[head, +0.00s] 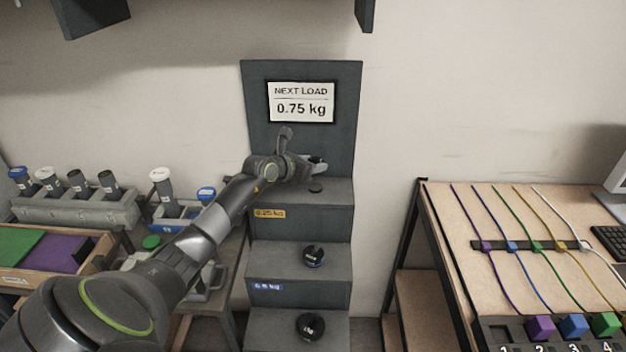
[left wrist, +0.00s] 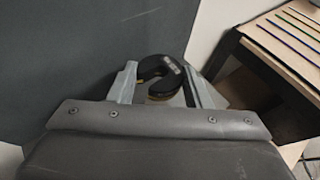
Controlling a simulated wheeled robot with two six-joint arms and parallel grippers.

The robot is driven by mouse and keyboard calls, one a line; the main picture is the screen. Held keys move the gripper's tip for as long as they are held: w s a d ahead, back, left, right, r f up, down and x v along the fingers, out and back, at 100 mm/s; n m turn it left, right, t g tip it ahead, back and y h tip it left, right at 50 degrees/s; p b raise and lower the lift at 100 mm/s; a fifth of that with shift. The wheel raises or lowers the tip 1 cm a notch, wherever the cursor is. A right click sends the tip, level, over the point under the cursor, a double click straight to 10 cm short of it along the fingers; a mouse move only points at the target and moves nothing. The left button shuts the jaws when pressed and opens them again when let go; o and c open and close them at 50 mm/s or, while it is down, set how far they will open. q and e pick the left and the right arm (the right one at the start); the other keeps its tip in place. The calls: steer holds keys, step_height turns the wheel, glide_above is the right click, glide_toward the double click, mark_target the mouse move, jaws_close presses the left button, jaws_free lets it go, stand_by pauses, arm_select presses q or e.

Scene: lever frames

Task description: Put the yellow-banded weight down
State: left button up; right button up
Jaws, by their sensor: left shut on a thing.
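My left gripper (head: 312,163) is in front of the stepped stand, over its top step (head: 338,192), which has a yellow 0.25 kg label (head: 269,213). In the left wrist view the gripper (left wrist: 166,88) is shut on the yellow-banded weight (left wrist: 178,75), a black slotted disc with a little yellow at its lower edge. In the head view the weight is small and partly hidden by the fingers. It appears held above the step, where a dark round spot (head: 316,189) shows. My right gripper is out of view.
A blue-banded weight (head: 313,257) sits on the middle step and another dark weight (head: 310,326) on the lowest. A sign (head: 301,103) on the stand's back panel reads "NEXT LOAD 0.75 kg". Tube racks (head: 80,207) stand left, a cable table (head: 455,205) right.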

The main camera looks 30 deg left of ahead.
mark_target(311, 190)
arm_select(q)
step_height(311, 190, down, 7)
steer(key=shift+r, duration=0.2)
stand_by(0.3)
steer(key=shift+f+b, duration=0.15)
steer(key=shift+b, duration=0.15)
steer(key=o, duration=1.2)
steer(key=shift+c, duration=0.2)
steer(key=shift+s+r+p, duration=0.1)
steer(key=shift+r+p, duration=0.15)
steer(key=shift+p, duration=0.05)
steer(key=v, duration=1.2)
steer(key=shift+p, duration=0.35)
